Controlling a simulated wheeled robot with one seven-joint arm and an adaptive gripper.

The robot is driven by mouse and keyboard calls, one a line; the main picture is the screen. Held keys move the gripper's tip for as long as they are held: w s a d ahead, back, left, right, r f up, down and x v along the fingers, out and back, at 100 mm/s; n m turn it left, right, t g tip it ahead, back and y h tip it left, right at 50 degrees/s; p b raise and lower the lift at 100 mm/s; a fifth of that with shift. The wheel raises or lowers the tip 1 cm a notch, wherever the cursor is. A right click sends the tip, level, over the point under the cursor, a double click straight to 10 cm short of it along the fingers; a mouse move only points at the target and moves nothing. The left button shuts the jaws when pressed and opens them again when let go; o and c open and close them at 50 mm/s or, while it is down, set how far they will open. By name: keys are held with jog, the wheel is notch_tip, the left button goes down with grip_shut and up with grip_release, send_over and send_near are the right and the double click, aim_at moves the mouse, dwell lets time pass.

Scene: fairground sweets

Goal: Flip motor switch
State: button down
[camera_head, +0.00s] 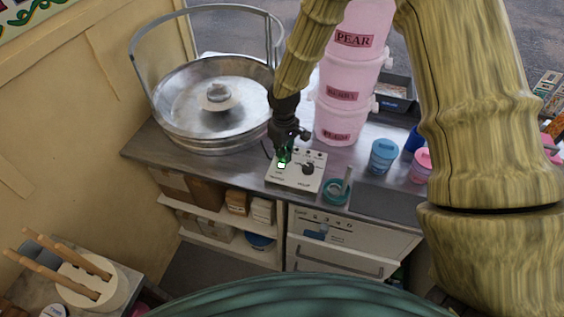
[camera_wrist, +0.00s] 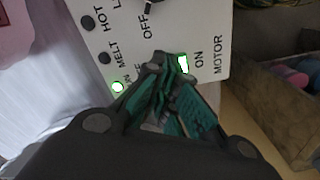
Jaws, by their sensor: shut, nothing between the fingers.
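The white control box (camera_head: 312,185) sits on the metal counter, with a dark knob (camera_head: 308,168) on its top. In the wrist view the control box (camera_wrist: 208,30) shows the words MOTOR, ON and OFF. The motor switch (camera_wrist: 184,64) glows bright green beside the word ON; it also shows as a small lit spot in the head view (camera_head: 282,165). A round green lamp (camera_wrist: 118,87) glows near the MELT and HOT labels. My gripper (camera_wrist: 167,60) is shut and empty, its tips right beside the lit switch. In the head view my gripper (camera_head: 284,154) is over the box's left part. Whether it touches the switch I cannot tell.
A large round metal pan (camera_head: 180,110) with a hoop stands left of the box. Stacked pink tubs (camera_head: 343,100) stand behind it. A teal ring-shaped item (camera_head: 336,192) and a blue cup (camera_head: 383,155) are to the right. Shelves are below the counter.

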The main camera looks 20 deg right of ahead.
jog(key=shift+f, duration=0.35)
jog(key=shift+r, duration=0.1)
dwell(0.3)
jog(key=shift+r+p, duration=2.4)
jog(key=shift+r, duration=1)
